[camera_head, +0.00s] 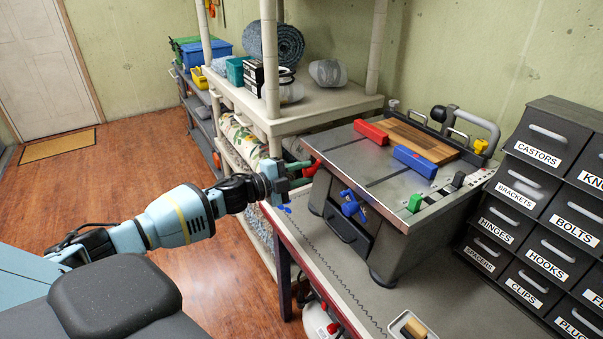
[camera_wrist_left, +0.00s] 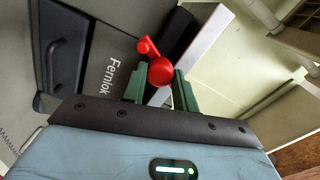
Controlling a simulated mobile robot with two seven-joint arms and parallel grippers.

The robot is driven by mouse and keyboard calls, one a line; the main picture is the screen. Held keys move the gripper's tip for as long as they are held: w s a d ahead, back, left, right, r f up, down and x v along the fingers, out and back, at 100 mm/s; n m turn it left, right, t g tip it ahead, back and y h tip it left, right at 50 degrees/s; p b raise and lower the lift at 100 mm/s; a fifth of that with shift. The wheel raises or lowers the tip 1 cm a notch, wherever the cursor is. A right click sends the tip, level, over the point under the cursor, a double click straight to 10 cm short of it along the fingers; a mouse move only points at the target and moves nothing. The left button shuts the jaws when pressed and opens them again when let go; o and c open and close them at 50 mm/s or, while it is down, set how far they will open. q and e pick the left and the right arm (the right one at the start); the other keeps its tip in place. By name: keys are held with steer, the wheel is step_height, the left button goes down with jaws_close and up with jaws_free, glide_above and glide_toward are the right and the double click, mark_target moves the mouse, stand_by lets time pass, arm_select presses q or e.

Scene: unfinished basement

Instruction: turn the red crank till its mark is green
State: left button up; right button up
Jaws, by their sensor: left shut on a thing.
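The red crank (camera_head: 313,168) is on the left side of the grey bench machine (camera_head: 330,141). In the left wrist view, the crank's round red knob (camera_wrist_left: 161,71) sits between the green fingers, with a smaller red part (camera_wrist_left: 147,47) beyond it. My left gripper (camera_head: 303,173) reaches in from the left and is shut on the red crank; it also shows in the left wrist view (camera_wrist_left: 158,82). The fingers partly hide the crank in the head view. I cannot make out the crank's mark. My right gripper is not in view.
A blue crank (camera_head: 350,204) is on the machine's front. Red (camera_head: 371,132) and blue (camera_head: 414,161) blocks are on its top. Labelled drawers (camera_head: 533,146) stand to the right. A shelf (camera_head: 310,110) stands behind my gripper. The wooden floor (camera_head: 140,150) at left is clear.

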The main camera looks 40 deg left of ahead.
arm_select(q)
steer(key=shift+m, duration=1.5)
steer(key=o, duration=1)
steer(key=shift+c, duration=0.2)
steer(key=shift+s, duration=0.1)
steer(key=v, duration=0.7)
steer(key=shift+s+b, duration=0.35)
steer(key=shift+b, duration=0.05)
steer(key=shift+a, duration=0.1)
